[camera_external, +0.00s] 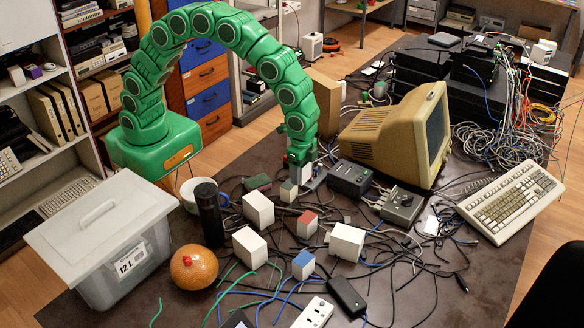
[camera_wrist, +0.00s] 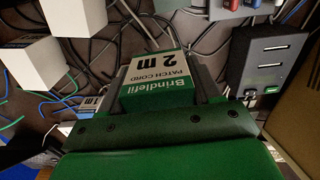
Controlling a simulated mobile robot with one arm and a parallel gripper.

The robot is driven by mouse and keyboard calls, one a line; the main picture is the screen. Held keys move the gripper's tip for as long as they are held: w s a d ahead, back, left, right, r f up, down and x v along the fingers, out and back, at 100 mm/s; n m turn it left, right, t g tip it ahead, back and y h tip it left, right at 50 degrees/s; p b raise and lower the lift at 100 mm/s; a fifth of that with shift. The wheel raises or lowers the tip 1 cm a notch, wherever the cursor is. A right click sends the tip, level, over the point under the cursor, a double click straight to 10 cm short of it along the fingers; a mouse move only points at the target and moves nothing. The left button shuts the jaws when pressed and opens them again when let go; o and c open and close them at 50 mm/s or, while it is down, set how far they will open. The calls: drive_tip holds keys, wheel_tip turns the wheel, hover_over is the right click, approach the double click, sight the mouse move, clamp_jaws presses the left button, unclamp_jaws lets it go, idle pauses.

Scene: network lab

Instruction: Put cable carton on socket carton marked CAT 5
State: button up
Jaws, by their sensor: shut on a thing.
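My gripper (camera_external: 301,172) is low over the far middle of the table. In the wrist view it is shut on a small white and green carton (camera_wrist: 165,75) lettered "Brindlefil PATCH CORD 2 m", the cable carton. Larger white cartons stand at left (camera_external: 258,209), front (camera_external: 250,248) and right (camera_external: 346,242). I cannot read CAT 5 on any of them. I cannot tell whether the held carton touches the table.
A dark flask (camera_external: 209,212), an orange round object (camera_external: 194,268) and a lidded grey bin (camera_external: 110,250) stand at left. A dark device (camera_external: 349,178), a grey box (camera_external: 402,205) and a beige monitor (camera_external: 390,135) stand at right. Loose cables cover much of the table.

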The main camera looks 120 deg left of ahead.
drive_tip(key=w+d+r, duration=0.1)
drive_tip(key=d+r, duration=0.2)
drive_tip(key=d, duration=1)
wheel_tip(320, 180, up, 2)
hover_over(249, 239)
drive_tip(key=shift+f, duration=4.9)
drive_tip(key=o, duration=1.1)
drive_tip(key=shift+f, duration=0.1)
drive_tip(key=shift+o, duration=0.2)
